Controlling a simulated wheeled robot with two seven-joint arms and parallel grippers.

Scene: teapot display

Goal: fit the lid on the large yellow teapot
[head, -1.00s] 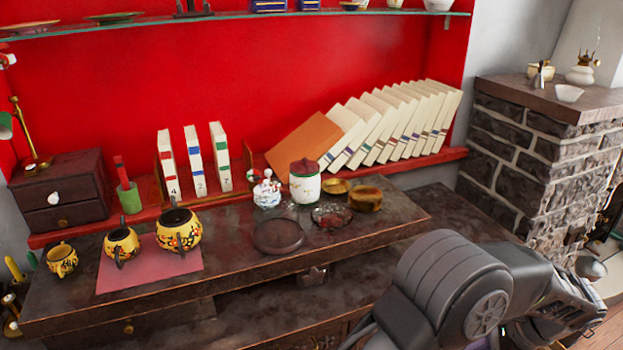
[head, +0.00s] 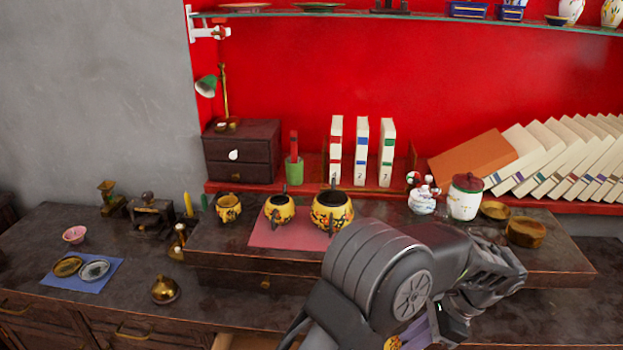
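The large yellow teapot (head: 332,214) stands on a pink mat (head: 275,238) on the raised dark shelf. It is yellow with painted dark and red patterns, and its dark top opening shows no lid. A smaller yellow teapot (head: 280,210) stands to its left. My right arm crosses the lower middle, in front of the shelf. My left gripper is out of view.
A white jar (head: 465,198), a small painted pot (head: 422,200) and brass dishes (head: 525,232) stand to the right. A brass dome (head: 165,290) and a blue cloth (head: 82,271) lie on the lower left counter.

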